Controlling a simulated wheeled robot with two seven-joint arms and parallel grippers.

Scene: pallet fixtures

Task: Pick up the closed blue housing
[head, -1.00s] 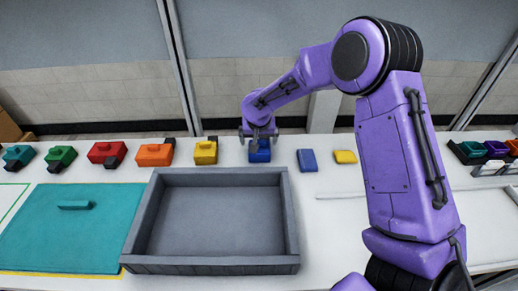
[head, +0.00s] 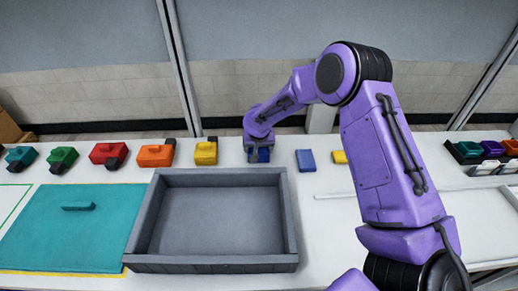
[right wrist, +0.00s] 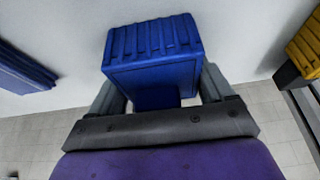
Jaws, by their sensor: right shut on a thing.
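The closed blue housing (head: 264,156) stands at the back of the table, behind the grey tray, mostly covered by my right gripper (head: 258,148) in the head view. In the right wrist view the ribbed blue housing (right wrist: 155,52) sits between the two grey fingers of my right gripper (right wrist: 160,92). The gripper is shut on the housing. From these views I cannot tell whether the housing touches the table. My left gripper is in neither view.
The grey tray (head: 212,264) lies in front, empty. A teal panel (head: 60,235) is left of it. Yellow (head: 205,152), orange (head: 154,155), red (head: 107,153), green and teal housings line the back left. A flat blue piece (head: 306,160) and a yellow one (head: 339,157) are to the right.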

